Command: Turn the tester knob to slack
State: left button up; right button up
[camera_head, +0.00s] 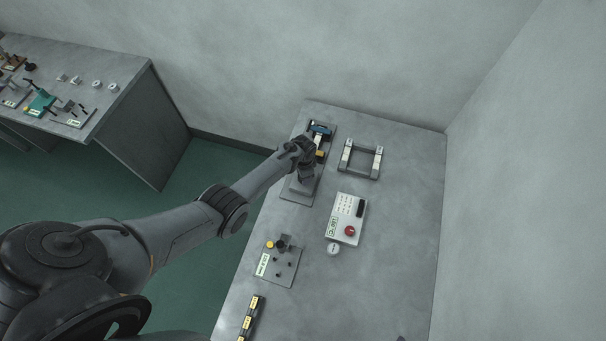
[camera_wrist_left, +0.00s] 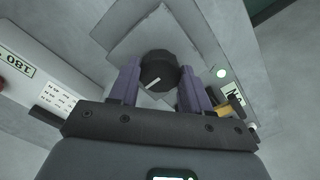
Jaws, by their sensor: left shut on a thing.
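The tester knob (camera_wrist_left: 158,72) is black and round with a white pointer line, seen in the left wrist view on the grey tester body (camera_wrist_left: 140,32). The pointer line slants toward the lower left of that view. My left gripper (camera_wrist_left: 156,82) is shut on the knob, with one purple finger on each side of it. In the head view my left gripper (camera_head: 303,172) is over the tester (camera_head: 297,191) near the table's left edge, and the knob is hidden behind it. My right gripper is not in view.
A U-shaped frame (camera_head: 360,160) is at the back. A plate with small knobs (camera_head: 279,264) lies nearer. The table's right side is clear.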

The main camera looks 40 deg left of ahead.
pick_arm(q)
jog(key=o, duration=1.1)
jog(key=shift+c, duration=0.2)
jog(key=shift+r+p, duration=0.3)
jog(key=shift+r, duration=0.25)
notch_tip(320, 180, up, 10)
jog(key=p, duration=0.2)
jog(key=shift+f, duration=0.15)
